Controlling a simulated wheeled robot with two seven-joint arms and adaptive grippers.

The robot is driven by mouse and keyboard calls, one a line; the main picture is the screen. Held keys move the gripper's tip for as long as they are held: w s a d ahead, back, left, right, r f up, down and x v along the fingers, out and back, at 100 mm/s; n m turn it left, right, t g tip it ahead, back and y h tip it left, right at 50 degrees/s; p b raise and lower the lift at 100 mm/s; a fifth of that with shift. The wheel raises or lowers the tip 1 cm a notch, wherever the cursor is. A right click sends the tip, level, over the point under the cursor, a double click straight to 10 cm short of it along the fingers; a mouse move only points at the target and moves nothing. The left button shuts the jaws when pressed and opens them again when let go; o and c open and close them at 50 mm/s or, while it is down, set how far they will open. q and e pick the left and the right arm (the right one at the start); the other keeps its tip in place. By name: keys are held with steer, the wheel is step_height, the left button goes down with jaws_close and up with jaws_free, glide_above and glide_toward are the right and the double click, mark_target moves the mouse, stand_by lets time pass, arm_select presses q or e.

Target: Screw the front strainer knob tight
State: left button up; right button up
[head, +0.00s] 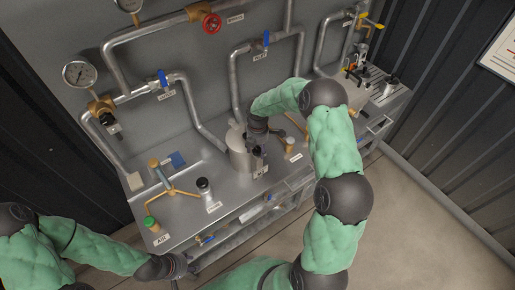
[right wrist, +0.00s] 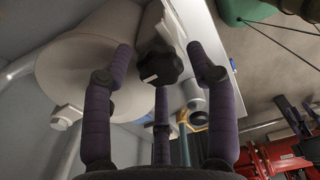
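The strainer is a grey metal cylinder (head: 238,150) in the middle of the bench, and its body (right wrist: 85,75) fills the upper left of the right wrist view. A black lobed knob (right wrist: 160,66) with a small pale mark sits at its side. My right gripper (right wrist: 162,75) has purple fingers spread around the knob, with visible gaps on both sides; it looks open. In the head view this gripper (head: 258,148) is against the strainer's right side and hides the knob. My left gripper (head: 178,266) is low at the bench's front edge, away from the strainer; its fingers are unclear.
Pipes with blue valve levers (head: 163,78), a red handwheel (head: 212,23) and a gauge (head: 79,74) line the wall. A brass three-armed fitting (head: 172,190) and a black-capped cylinder (head: 204,188) stand left of the strainer. Red machinery (right wrist: 275,158) shows in the right wrist view.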

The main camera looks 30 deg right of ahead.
steer(key=c, duration=0.7)
steer(key=shift+m, duration=0.3)
